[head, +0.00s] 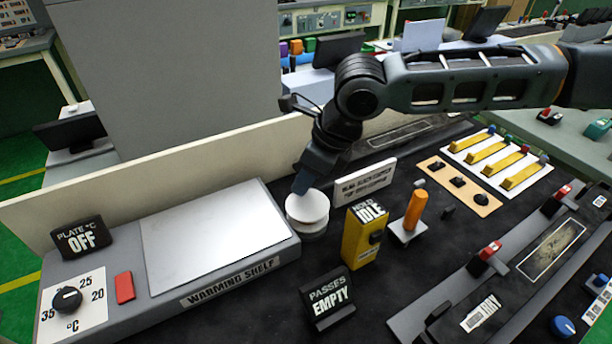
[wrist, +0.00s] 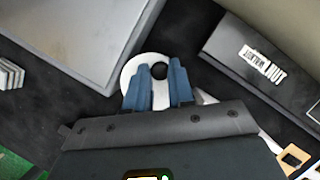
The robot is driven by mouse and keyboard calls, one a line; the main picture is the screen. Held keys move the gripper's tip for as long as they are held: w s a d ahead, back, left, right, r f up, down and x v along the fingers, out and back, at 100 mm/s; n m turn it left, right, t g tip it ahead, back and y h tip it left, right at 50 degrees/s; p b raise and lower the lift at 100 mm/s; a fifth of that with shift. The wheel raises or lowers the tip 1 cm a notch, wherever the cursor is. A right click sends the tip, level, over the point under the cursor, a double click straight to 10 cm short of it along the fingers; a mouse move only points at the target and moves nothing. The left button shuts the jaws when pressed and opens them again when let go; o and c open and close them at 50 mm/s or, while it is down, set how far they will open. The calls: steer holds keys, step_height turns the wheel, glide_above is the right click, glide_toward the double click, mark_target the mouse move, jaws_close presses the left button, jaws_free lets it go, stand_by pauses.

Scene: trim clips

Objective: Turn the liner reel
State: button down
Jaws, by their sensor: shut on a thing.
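The liner reel (head: 308,208) looks like a white round disc on a stacked round base. It stands on the black bench just right of the warming shelf. My gripper (head: 302,186) reaches down onto the reel from above. The gripper is shut on the reel. The exact contact is hidden by the fingers and the wrist.
The warming shelf (head: 208,232) is close on the left. A white sign (head: 365,182) stands behind the reel to the right. A yellow box marked IDLE (head: 361,240), an orange-handled lever (head: 415,208) and the PASSES EMPTY sign (head: 328,299) stand to the right and front.

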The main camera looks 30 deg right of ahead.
mark_target(321, 199)
steer(key=c, duration=1)
jaws_free()
steer(key=b+v, duration=0.1)
steer(key=v, duration=0.6)
steer(key=shift+s+r, duration=0.15)
steer(key=shift+r, duration=0.2)
steer(key=shift+d, duration=0.1)
